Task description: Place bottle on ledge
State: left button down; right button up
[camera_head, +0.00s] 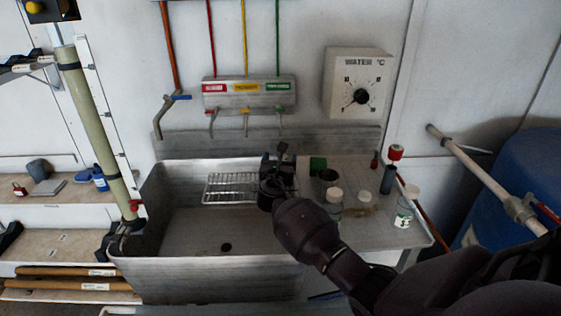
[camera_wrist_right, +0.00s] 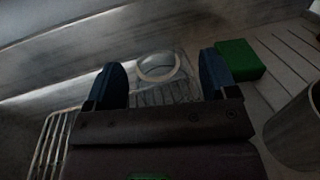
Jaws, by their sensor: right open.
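In the head view my right gripper (camera_head: 279,158) is over the back of the steel sink, by the right end of the wire rack (camera_head: 225,188). In the right wrist view its two blue fingers (camera_wrist_right: 163,80) stand apart. A clear round vessel, seemingly a glass bottle with an open rim (camera_wrist_right: 158,67), shows between and beyond the fingertips, apart from them as far as I can tell. My gripper hides it in the head view. Clear bottles with white caps, one by my forearm (camera_head: 335,203) and one farther right (camera_head: 405,208), stand on the drainboard. My left gripper is out of view.
A green block (camera_wrist_right: 238,60) lies right of the fingers, with a metal cup (camera_wrist_right: 296,130) nearer. A dark bottle with a red cap (camera_head: 390,168) stands at the back right. Taps (camera_head: 246,120) hang above. Shelves (camera_head: 50,205) are at left.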

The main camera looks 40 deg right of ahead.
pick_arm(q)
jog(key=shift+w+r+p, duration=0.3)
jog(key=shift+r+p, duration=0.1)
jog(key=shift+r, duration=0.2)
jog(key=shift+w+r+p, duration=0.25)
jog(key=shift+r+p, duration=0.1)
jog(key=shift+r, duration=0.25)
pick_arm(e)
jog(key=v, duration=1.1)
jog(key=shift+s+a, duration=0.2)
jog(key=shift+s, duration=0.05)
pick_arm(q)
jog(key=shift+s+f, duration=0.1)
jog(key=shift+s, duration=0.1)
pick_arm(e)
jog(key=shift+f, duration=0.1)
